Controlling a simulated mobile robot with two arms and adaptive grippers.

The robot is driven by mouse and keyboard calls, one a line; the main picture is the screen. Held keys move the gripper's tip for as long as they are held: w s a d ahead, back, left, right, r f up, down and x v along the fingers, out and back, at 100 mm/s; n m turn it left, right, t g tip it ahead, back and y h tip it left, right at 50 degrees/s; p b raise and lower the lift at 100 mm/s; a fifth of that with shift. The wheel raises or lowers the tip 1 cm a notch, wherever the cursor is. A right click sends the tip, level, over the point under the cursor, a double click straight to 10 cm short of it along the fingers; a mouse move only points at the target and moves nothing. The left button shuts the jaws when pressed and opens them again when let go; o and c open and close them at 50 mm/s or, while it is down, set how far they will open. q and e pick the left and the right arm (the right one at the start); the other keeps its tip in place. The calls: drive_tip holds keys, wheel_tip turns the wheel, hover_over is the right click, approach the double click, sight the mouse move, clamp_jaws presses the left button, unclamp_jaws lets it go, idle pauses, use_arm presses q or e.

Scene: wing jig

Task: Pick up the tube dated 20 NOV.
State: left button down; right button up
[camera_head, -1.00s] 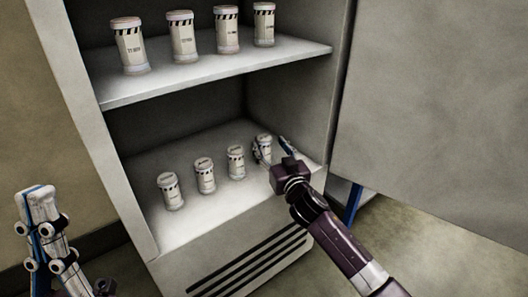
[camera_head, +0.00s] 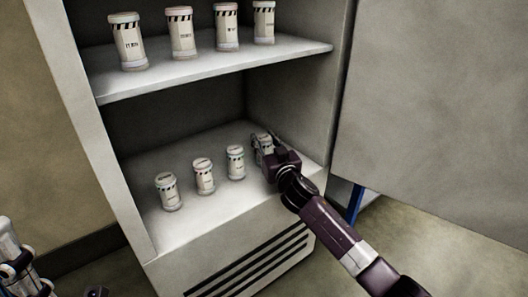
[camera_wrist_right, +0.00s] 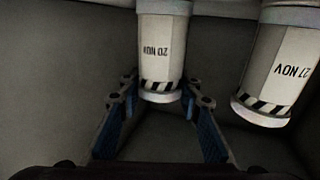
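The tube dated 20 NOV (camera_wrist_right: 160,50) is white with a black-striped band. It appears inverted in the right wrist view, its capped end toward me. In the head view this tube (camera_head: 262,142) stands rightmost on the lower shelf, partly hidden by my right gripper (camera_head: 270,147). In the wrist view the two blue-padded fingers of the right gripper (camera_wrist_right: 160,94) lie on either side of the capped end. Narrow gaps seem to show, so the gripper looks open around it. My left gripper (camera_head: 8,240) is cut off at the lower left; its fingers are unclear.
A neighbouring tube (camera_wrist_right: 280,65), apparently 27 NOV, stands close by. It is the tube (camera_head: 236,162) left of the target in the head view. More tubes stand farther left and on the upper shelf (camera_head: 215,68). The open door (camera_head: 430,110) is at right.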

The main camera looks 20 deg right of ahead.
drive_tip(key=c, duration=0.5)
